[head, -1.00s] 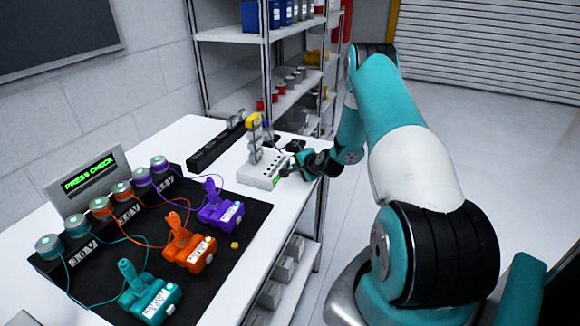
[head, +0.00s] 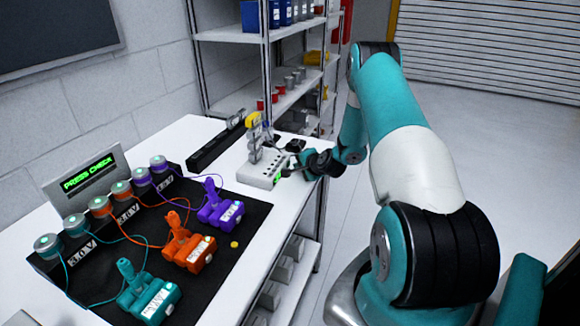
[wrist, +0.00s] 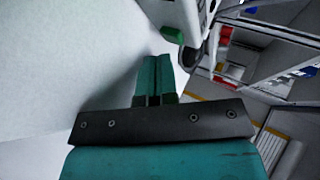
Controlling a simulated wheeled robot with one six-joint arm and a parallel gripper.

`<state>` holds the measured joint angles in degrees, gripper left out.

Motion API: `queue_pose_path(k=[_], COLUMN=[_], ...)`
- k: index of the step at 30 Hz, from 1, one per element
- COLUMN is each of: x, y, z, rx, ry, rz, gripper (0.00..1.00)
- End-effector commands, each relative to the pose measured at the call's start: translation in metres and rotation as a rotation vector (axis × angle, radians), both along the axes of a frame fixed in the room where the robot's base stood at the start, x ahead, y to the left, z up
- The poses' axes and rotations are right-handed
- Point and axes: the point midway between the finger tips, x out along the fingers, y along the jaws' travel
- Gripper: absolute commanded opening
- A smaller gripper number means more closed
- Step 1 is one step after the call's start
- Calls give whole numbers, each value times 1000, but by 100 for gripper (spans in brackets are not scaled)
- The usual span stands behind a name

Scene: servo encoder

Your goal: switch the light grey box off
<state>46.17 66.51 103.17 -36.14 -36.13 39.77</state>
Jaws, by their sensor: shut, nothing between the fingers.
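The light grey box (head: 256,172) is a long, low block near the right edge of the white table, with several dark sockets or slots along its top. A small green part (head: 278,180) shows at its near right end. My gripper (head: 288,171) is just right of that end. In the wrist view, the teal fingers of my gripper (wrist: 157,66) are together and empty. The box (wrist: 184,12) is above them there, and its green part (wrist: 173,35) is a little beyond the fingertips, apart from them. I cannot tell the switch's position.
Grey and yellow plugs (head: 255,137) stand at the box's back. A black strip (head: 215,150) lies behind. A black mat (head: 225,255) holds teal, orange and purple devices wired to lamps, with a PRESS CHECK display (head: 88,180). Shelves (head: 228,33) stand behind the table.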

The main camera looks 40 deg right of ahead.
Motion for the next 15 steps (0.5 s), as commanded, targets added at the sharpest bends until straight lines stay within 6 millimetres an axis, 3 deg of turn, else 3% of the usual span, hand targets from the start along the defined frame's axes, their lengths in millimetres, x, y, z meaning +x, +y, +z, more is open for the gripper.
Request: queue_pose_path(k=[8,15], x=[-2,-22], y=[-1,-10], z=[0,-1], rx=[0,0], ry=[1,2], rz=[-1,-4], gripper=[0,0])
